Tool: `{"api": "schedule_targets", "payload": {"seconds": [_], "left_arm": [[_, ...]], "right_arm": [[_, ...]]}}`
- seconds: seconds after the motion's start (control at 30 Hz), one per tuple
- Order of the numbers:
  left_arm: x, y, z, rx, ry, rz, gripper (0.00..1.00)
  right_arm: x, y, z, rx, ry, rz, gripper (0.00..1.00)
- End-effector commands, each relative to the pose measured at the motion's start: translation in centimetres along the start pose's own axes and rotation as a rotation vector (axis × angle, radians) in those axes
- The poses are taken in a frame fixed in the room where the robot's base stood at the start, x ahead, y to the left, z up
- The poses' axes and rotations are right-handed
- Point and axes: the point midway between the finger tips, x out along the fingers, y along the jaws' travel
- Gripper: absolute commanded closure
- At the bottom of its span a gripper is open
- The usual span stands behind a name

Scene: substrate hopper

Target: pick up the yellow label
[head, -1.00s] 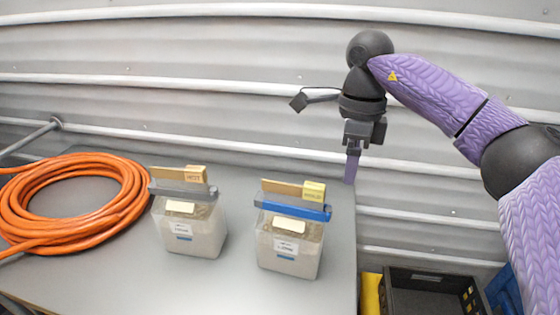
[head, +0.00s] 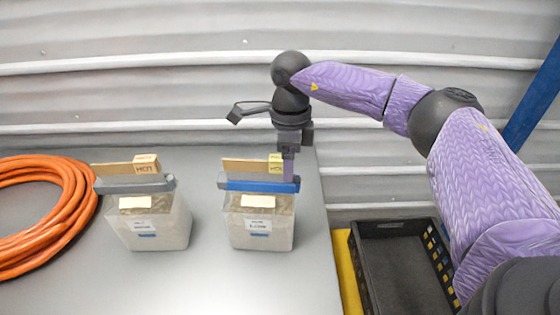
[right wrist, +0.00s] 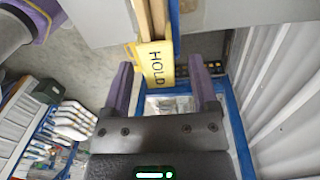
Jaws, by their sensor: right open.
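The yellow label (head: 275,163) sits at the right end of a wooden strip above the right-hand clear container (head: 261,230) with the blue bar (head: 250,184). My right gripper (head: 288,172) points down at the label's right end. In the right wrist view its two purple fingers (right wrist: 160,78) are open, one on each side of the label, with gaps and no visible contact. The fingertips partly overlap the blue bar in the head view. My left gripper is not in view.
A similar container (head: 160,230) with a grey bar and a tan label (head: 146,163) stands to the left. A coiled orange hose (head: 60,215) lies at far left. A black crate (head: 365,275) is right of the table, past a yellow edge. The table front is clear.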

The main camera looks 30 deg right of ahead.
Motion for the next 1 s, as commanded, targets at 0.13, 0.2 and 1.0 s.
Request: {"api": "schedule_targets", "payload": {"seconds": [0.13, 0.2, 1.0], "left_arm": [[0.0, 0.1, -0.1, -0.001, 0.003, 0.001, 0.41], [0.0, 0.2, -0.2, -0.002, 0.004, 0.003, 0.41], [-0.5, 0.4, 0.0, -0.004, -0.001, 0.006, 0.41]], "right_arm": [[0.0, 0.0, 0.0, 0.000, 0.000, 0.000, 0.52], [0.0, 0.0, 0.0, 0.000, 0.000, 0.000, 0.66], [-7.9, 0.6, 0.1, -0.002, -0.004, -0.003, 1.00]]}}
